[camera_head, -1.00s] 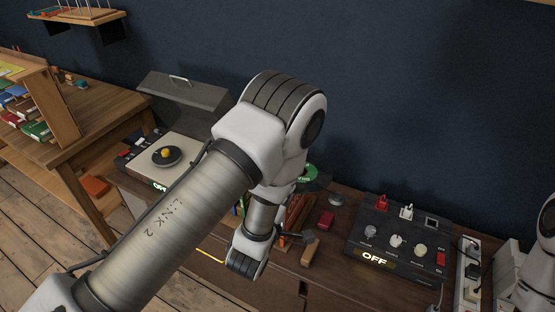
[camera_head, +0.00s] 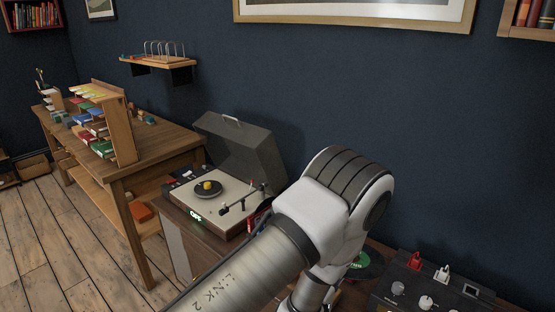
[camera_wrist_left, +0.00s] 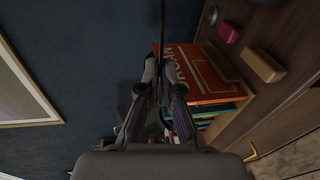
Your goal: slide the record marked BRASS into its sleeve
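In the head view my left arm covers the lower middle and hides its own gripper. A dark record with a green label (camera_head: 365,262) shows partly behind this arm; I cannot read its marking. In the left wrist view my left gripper (camera_wrist_left: 164,80) has its fingers close together on a thin dark edge, which appears to be the record (camera_wrist_left: 162,25) seen edge-on. An orange sleeve (camera_wrist_left: 200,72) with large lettering is just right of the fingers, with several other sleeves below it. I cannot tell whether record and sleeve touch. My right gripper is not in view.
A record player (camera_head: 215,205) with its lid raised stands left of my arm. A control box (camera_head: 435,290) with knobs is at the lower right. In the wrist view a red block (camera_wrist_left: 229,32) and a wooden block (camera_wrist_left: 263,66) lie on the cabinet top.

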